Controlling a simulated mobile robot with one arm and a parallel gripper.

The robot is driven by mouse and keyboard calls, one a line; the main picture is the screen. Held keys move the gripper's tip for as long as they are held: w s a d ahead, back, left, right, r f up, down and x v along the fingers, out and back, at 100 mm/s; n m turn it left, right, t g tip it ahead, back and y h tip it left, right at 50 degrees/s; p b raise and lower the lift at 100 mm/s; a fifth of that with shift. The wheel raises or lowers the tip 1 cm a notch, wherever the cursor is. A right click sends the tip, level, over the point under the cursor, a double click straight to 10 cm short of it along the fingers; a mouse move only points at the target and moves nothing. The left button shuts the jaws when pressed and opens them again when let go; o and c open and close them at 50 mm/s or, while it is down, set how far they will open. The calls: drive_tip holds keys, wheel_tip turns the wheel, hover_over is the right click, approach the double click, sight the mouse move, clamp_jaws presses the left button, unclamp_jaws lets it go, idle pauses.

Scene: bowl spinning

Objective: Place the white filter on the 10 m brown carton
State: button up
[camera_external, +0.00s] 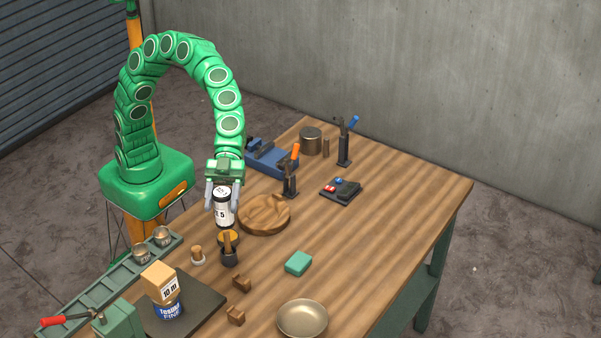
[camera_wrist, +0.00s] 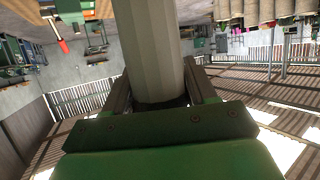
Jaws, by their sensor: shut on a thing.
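A white filter (camera_external: 223,213) with dark bands and a printed "5" hangs upright between the fingers of my gripper (camera_external: 222,195), above the table. My gripper points down and is shut on it. In the wrist view my gripper (camera_wrist: 160,100) grips a pale, faceted cylinder (camera_wrist: 148,45) that runs out of the top of the picture. The brown carton (camera_external: 155,277), marked "10 m", sits on a blue and white can (camera_external: 169,309) at the lower left. The carton is left of and nearer the camera than my gripper, and its top is bare.
A yellow-topped dark piece (camera_external: 228,255) stands just below the filter in the picture. A round carved wooden piece (camera_external: 265,214) lies to its right. A green rail with metal cups (camera_external: 140,256) runs along the left. A dark mat (camera_external: 207,298) lies under the can. The right of the table (camera_external: 400,215) is clear.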

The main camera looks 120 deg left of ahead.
drive_tip(key=s+d+r+m+g+h, duration=0.15)
drive_tip(key=s+d+m+g, duration=0.3)
drive_tip(key=s, duration=0.65)
drive_tip(key=s+d+r+m+g+h, duration=0.15)
drive_tip(key=s+d+m+g, duration=0.35)
drive_tip(key=s, duration=0.6)
drive_tip(key=shift+w+d+f+n+t+y, duration=0.15)
drive_tip(key=shift+w+d+f+n, duration=0.2)
drive_tip(key=shift+w+d+f, duration=1.35)
drive_tip(key=shift+w+d+f+n+t+y, duration=0.3)
drive_tip(key=shift+w+d+f, duration=0.8)
drive_tip(key=shift+w+f, duration=1.2)
drive_tip(key=shift+w+d+f+n+y, duration=0.1)
drive_tip(key=shift+w+d+f+n, duration=0.3)
drive_tip(key=shift+w+d+f, duration=1.5)
drive_tip(key=shift+s+a+f, duration=0.15)
drive_tip(key=shift+a+f, duration=0.2)
drive_tip(key=shift+a, duration=0.15)
drive_tip(key=o, duration=1.1)
drive_tip(key=shift+r, duration=0.1)
